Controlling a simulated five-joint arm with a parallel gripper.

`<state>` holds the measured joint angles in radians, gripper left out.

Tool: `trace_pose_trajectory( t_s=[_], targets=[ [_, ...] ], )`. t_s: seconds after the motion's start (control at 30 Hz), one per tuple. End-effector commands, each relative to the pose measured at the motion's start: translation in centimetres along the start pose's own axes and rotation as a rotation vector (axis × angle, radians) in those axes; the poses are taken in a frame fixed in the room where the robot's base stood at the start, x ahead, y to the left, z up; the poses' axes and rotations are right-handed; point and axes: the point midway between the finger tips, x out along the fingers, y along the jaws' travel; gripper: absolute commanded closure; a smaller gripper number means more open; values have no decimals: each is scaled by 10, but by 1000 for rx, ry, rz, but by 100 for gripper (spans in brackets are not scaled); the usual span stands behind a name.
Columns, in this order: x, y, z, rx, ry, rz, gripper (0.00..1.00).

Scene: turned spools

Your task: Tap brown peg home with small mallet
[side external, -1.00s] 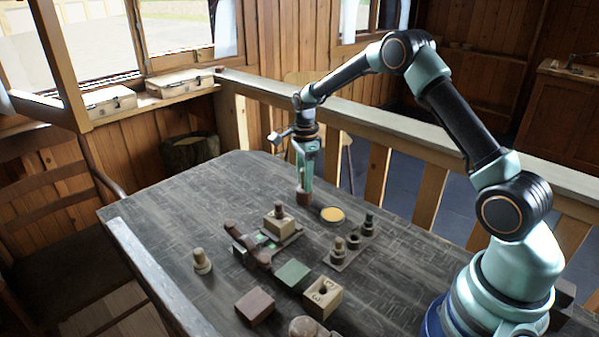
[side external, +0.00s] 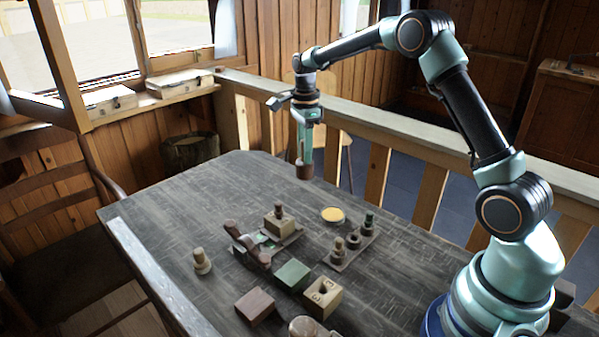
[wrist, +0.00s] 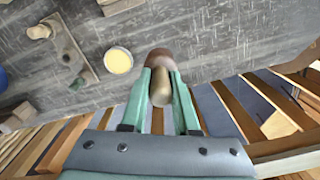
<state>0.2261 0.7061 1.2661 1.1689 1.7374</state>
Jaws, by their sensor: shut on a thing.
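My gripper (side external: 305,158) hangs over the far part of the dark table and is shut on the small mallet. The mallet's brown head (side external: 305,172) points down, clear of the table top. In the wrist view, its tan handle (wrist: 160,88) lies between my gripper's fingers (wrist: 160,76), with the brown head (wrist: 159,57) beyond their tips. A brownish peg (side external: 278,210) stands up out of a tan block (side external: 280,224) near the middle of the table; how deep it sits is too small to tell.
A yellow disc (side external: 332,214) lies near the mallet. A rack with several turned pieces (side external: 353,245) stands right of the tan block. A dark brown tool (side external: 248,246), a green block (side external: 292,274), a holed wooden block (side external: 322,297) and a brown block (side external: 255,306) lie nearer. The table's far left is clear.

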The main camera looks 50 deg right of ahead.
Motion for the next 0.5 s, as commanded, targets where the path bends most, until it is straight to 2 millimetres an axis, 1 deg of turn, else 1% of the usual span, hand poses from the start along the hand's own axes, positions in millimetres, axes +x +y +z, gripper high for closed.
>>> trace_pose_trajectory(
  t_s=[0.03, 0.2, 0.33, 0.5],
  targets=[
    [-17, -2, 0, 0, -1, -8, 100],
    [-62, -1, 0, 0, -1, -6, 100],
    [-88, -1, 0, 0, -1, -4, 100],
    [-108, -1, 0, 0, 0, -2, 100]
  ],
)
